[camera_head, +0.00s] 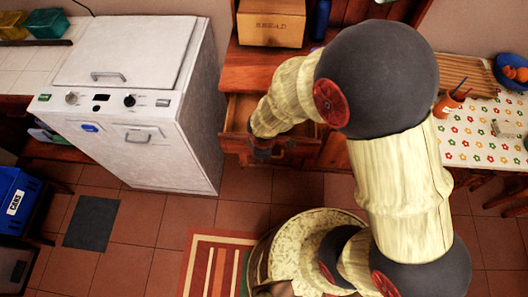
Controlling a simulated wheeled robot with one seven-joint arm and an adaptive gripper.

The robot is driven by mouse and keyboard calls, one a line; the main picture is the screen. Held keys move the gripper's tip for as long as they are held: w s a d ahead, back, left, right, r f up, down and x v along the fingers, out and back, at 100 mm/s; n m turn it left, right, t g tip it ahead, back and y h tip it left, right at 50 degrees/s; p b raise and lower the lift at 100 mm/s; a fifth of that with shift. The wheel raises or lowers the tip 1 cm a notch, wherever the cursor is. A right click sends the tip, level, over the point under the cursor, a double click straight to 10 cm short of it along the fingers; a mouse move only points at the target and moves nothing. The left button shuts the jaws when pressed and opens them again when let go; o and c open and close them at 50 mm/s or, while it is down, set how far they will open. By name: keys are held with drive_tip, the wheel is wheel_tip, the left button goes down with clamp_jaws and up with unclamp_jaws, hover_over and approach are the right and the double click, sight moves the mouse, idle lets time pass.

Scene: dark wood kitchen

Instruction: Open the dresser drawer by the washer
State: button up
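The washer (155,140) is a white top-loading machine at the left, with knobs on its sloped front panel. The wooden dresser (250,72) stands just to its right. Its drawer (236,143) beside the washer is pulled out, and part of its inside shows behind the front board. My arm comes over from the right, and my gripper (262,150) is at the drawer's front. The gripper is small and dark here. The drawer's handle is hidden, and I cannot tell whether the fingers are open or shut on it.
A cardboard box (270,22) and a blue bottle (321,18) stand on the dresser. A blue crate (18,200) is at the far left.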

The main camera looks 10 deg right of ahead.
drive_tip(key=shift+o, duration=0.8)
drive_tip(key=shift+s+f, duration=0.1)
wheel_tip(320, 180, up, 12)
drive_tip(key=s, duration=0.2)
drive_tip(key=shift+a, duration=0.25)
drive_tip(key=shift+o, duration=1)
drive_tip(key=shift+f, duration=0.1)
